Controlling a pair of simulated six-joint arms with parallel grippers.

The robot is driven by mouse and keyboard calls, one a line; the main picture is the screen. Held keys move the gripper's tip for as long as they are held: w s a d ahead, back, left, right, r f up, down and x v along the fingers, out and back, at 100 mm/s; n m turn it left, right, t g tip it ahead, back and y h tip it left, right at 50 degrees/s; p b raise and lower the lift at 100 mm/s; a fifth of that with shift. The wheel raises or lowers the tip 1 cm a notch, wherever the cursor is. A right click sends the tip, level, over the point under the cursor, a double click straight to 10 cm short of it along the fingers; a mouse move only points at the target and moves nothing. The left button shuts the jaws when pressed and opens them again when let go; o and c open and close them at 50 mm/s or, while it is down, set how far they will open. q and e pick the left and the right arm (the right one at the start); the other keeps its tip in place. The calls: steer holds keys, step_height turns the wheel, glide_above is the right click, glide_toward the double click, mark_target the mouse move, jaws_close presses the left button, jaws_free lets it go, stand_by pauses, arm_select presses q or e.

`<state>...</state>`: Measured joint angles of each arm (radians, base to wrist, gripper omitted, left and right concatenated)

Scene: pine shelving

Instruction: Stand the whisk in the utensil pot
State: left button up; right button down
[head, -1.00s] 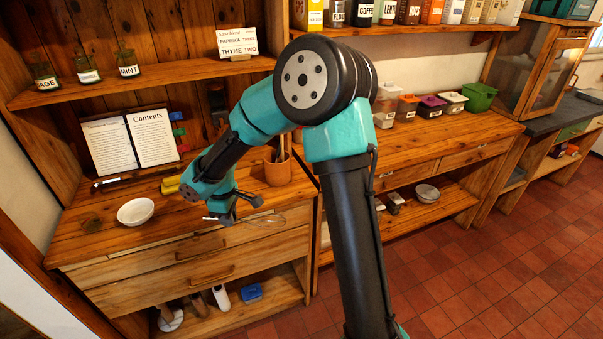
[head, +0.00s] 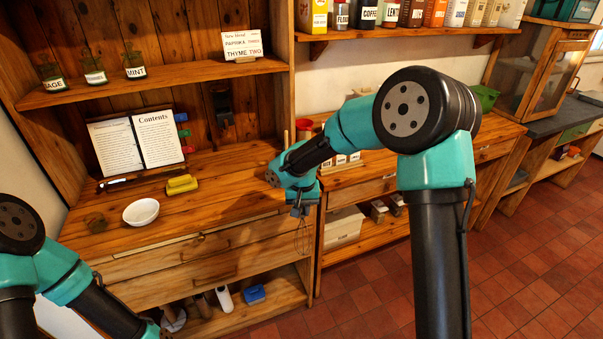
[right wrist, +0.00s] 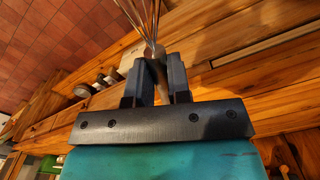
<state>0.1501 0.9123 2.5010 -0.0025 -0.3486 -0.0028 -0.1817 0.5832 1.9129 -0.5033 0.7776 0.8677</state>
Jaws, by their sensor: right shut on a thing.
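My right gripper (head: 300,209) is shut on the whisk and holds it in front of the counter's front edge. In the head view the wire loops of the whisk (head: 302,238) hang below the jaws, roughly upright. In the right wrist view the whisk's handle end (right wrist: 152,52) sits between the two fingers, with the wires running out beyond the fingertips. The utensil pot is hidden behind my right arm in the head view; only a thin wooden stick shows above the arm. My left arm is at the lower left, its gripper (head: 163,332) cut by the bottom edge, jaws unclear.
A white bowl (head: 141,212), a yellow object (head: 182,184) and an open book (head: 136,141) are on the left counter (head: 215,205). A shelf with jars (head: 135,66) and a card (head: 242,44) is above. The counter between bowl and right arm is mostly clear.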

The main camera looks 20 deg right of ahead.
steer(key=shift+a, duration=0.1)
stand_by(0.4)
steer(key=w+d+r+t, duration=0.1)
steer(key=w, duration=0.1)
steer(key=w+d+r+t+h, duration=0.1)
steer(key=w+r, duration=0.1)
steer(key=w, duration=0.1)
steer(key=w+d+r+m+t, duration=0.1)
steer(key=w+r, duration=0.1)
steer(key=shift+w+d+t+h, duration=0.1)
steer(key=shift+w+t+h, duration=0.1)
steer(key=shift+t+h, duration=0.1)
steer(key=w+a+r+m+t+h, duration=0.2)
steer(key=w+r+t+h, duration=0.3)
steer(key=r, duration=0.7)
steer(key=w+a+r+m+t+h, duration=0.1)
steer(key=w+a+r+t+h, duration=0.1)
steer(key=w+r+t+h, duration=0.3)
steer(key=w+r, duration=0.3)
steer(key=r, duration=0.4)
steer(key=shift+w+m+t+h, duration=0.3)
steer(key=shift+w+m+h, duration=0.1)
steer(key=shift+f, duration=0.25)
step_height(320, 180, down, 16)
steer(key=shift+f, duration=0.15)
stand_by(0.6)
